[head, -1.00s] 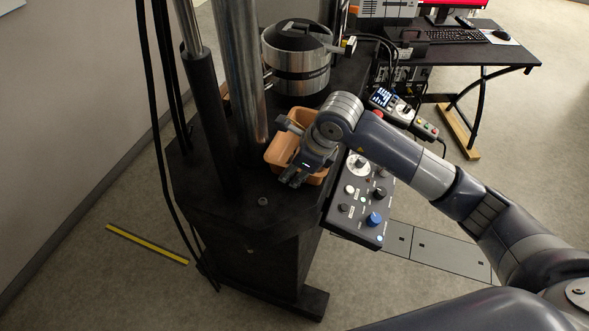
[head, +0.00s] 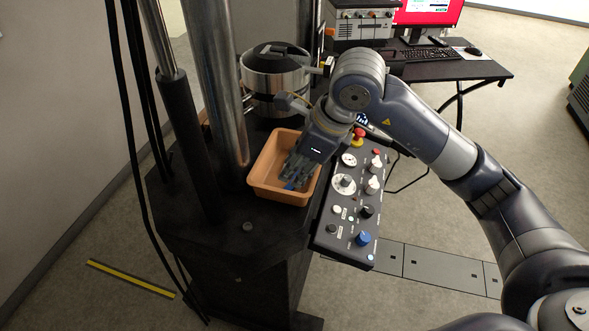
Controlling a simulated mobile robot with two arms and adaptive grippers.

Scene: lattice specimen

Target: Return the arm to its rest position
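My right arm comes in from the right, and its gripper (head: 293,178) points down over the orange bin (head: 268,190) on the dark machine base. The fingers overlap the right part of the bin in the picture. The gap between the fingertips does not show clearly, so I cannot tell whether they are open or shut. A small blue patch (head: 289,186) shows at the fingertips, over or inside the bin; I cannot tell if it is held. My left gripper is out of view.
A control panel (head: 328,228) with knobs stands just right of the bin. A silver cylinder (head: 274,75) with a black top is behind it, and a thick metal column (head: 217,85) rises on its left. A desk (head: 455,70) with a keyboard stands at the back right.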

